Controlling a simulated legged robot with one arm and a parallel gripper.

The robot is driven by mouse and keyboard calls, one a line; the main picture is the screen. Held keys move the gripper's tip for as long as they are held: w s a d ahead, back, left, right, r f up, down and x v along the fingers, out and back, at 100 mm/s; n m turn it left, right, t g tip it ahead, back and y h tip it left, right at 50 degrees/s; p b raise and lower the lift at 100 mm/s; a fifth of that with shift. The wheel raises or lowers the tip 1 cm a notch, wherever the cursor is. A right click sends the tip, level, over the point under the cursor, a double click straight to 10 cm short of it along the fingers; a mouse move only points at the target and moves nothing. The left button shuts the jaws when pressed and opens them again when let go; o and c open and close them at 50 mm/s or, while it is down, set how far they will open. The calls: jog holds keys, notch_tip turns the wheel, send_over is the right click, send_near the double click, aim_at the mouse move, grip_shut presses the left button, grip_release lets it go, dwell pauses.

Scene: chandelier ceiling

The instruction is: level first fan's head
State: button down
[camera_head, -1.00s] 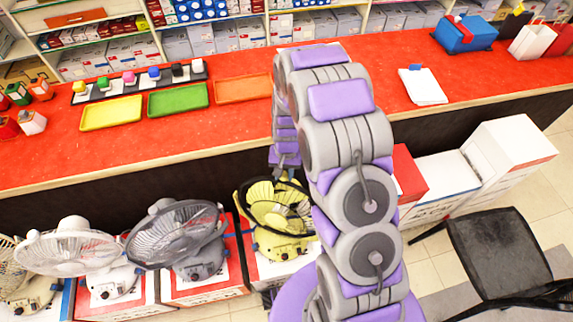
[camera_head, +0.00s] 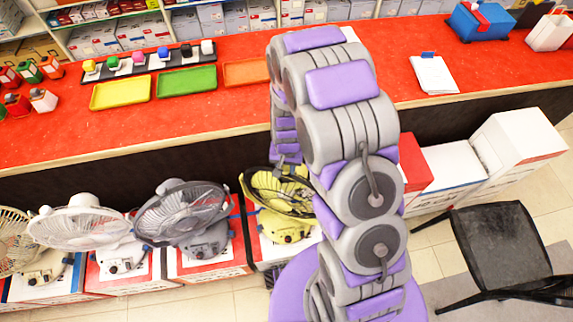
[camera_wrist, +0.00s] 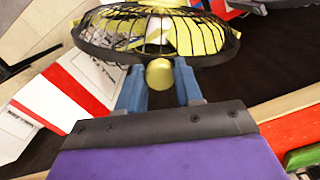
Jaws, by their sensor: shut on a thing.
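The yellow fan (camera_head: 280,192) stands on a red and white box at the right end of a row of fans. Its round cage is tipped back, facing mostly upward, over a yellow base (camera_head: 283,227). In the wrist view the cage (camera_wrist: 100,35) fills the top, with a round yellow knob (camera_wrist: 159,75) at its near edge. My gripper (camera_wrist: 159,82) has its two blue fingers on either side of this knob and is shut on it. In the head view my arm hides part of the cage's right side, and the gripper is hard to make out there.
A grey fan (camera_head: 185,212), a white fan (camera_head: 80,222) and a partly cut-off beige fan (camera_head: 15,240) stand to the left on boxes. The red counter (camera_head: 200,120) runs close behind them. White boxes (camera_head: 515,150) and a black chair (camera_head: 500,245) are at the right.

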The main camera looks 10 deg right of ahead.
jog(key=shift+s+f, duration=0.1)
jog(key=shift+s, duration=0.2)
jog(key=c, duration=1.1)
grip_release()
jog(key=shift+a, duration=0.1)
jog(key=shift+o, duration=1.4)
jog(key=shift+s+a, duration=0.1)
jog(key=shift+a, duration=0.05)
jog(key=shift+o, duration=0.4)
jog(key=shift+a, duration=0.1)
jog(key=shift+w+d+r, duration=0.2)
jog(key=shift+d+r, duration=0.05)
jog(key=shift+r, duration=0.3)
notch_tip(320, 180, up, 16)
jog(key=p, duration=0.2)
jog(key=shift+w+r+p, duration=0.15)
jog(key=shift+w+p, duration=0.05)
jog(key=shift+p, duration=0.1)
